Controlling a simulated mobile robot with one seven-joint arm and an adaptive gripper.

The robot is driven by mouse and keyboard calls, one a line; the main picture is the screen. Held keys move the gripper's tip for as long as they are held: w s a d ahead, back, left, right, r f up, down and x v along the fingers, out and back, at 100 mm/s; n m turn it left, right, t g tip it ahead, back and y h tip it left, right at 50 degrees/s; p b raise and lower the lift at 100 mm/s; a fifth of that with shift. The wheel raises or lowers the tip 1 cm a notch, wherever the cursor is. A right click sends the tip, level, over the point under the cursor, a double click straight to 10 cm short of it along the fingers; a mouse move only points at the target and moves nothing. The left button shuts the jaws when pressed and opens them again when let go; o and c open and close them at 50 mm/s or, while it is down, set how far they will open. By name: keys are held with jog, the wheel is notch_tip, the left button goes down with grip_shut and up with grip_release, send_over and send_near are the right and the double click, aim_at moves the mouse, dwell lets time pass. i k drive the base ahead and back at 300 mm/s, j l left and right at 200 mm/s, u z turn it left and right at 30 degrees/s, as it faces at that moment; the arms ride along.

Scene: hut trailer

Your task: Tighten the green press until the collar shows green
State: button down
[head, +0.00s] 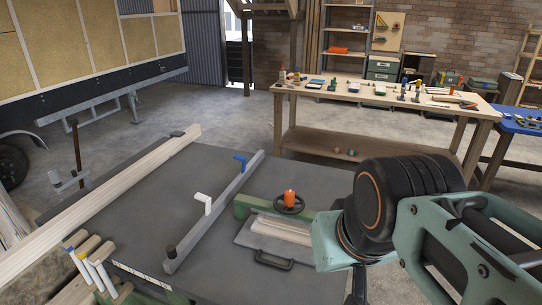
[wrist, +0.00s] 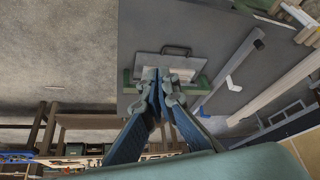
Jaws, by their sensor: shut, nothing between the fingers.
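The green press (head: 243,205) lies across a grey metal plate (head: 252,240) on the dark table, with pale wooden strips under it. It carries a dark handwheel (head: 279,208) with an upright orange cylinder (head: 290,196) at its hub. I see no green on that cylinder. My gripper (wrist: 161,76) is shut and empty in the wrist view, where its fingers cover the middle of the green press (wrist: 126,86); the wheel is hidden there. In the head view my arm hides the gripper. I cannot tell whether the fingers touch the press.
The dark table (head: 190,165) also bears a grey rail (head: 222,200) with a white lever (head: 203,201) and a blue lever (head: 240,161). Long planks (head: 110,195) lie at its left. A wooden workbench (head: 385,97) with small tools stands behind. Concrete floor lies between them.

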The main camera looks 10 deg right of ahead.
aim_at(289, 195)
jog(key=k+l, duration=0.1)
jog(key=l, duration=0.5)
jog(key=i+l, duration=0.1)
jog(key=l, duration=0.3)
jog(key=i+l, duration=0.1)
jog(key=l, duration=0.25)
jog(key=i+l, duration=0.25)
jog(key=l, duration=0.15)
jog(key=i+l+u, duration=0.1)
jog(key=i+l, duration=0.15)
jog(key=i+z, duration=0.1)
jog(key=i, duration=0.4)
